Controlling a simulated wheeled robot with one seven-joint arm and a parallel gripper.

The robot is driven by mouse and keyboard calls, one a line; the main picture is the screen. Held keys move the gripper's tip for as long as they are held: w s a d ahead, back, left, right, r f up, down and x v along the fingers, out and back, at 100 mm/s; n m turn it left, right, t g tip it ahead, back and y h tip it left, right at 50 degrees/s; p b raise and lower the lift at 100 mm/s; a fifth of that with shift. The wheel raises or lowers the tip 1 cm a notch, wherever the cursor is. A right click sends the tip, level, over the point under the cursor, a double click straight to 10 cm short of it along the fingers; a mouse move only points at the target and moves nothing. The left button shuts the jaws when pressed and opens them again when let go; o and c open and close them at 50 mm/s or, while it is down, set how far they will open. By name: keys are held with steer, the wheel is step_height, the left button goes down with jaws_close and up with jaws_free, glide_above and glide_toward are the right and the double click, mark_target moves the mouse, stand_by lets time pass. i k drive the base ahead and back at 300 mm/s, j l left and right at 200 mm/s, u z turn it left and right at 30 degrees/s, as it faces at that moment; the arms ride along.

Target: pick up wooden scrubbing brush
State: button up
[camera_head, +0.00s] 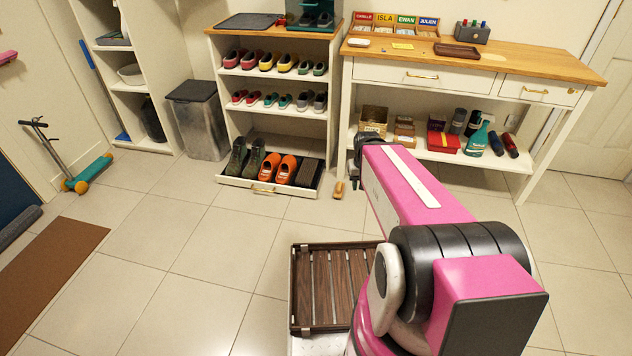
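A small tan-brown object that looks like the wooden scrubbing brush (339,190) lies on the tiled floor, between the shoe cubby and the workbench. My gripper (355,181) is at the far end of my pink arm, pointing down just right of the brush. It looks apart from the brush, but the height gap is hard to judge. My arm hides part of the gripper, and its fingers are too small to tell open from shut.
The pulled-out bottom drawer (240,184) with boots and orange shoes is left of the brush. The workbench (560,66) stands behind, its lower shelf (440,153) holding bottles and boxes. A slatted wooden tray (303,290) is in front. Open floor lies left.

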mark_target(340, 187)
steer(key=i+j+z, duration=0.1)
steer(key=z, duration=0.3)
steer(key=i+j+z, duration=0.1)
steer(key=j+z, duration=0.15)
steer(key=z, duration=0.2)
steer(key=j+z, duration=0.25)
steer(key=z, duration=0.15)
steer(key=i+j+z, duration=0.1)
steer(key=j+z, duration=0.3)
steer(key=j, duration=1.7)
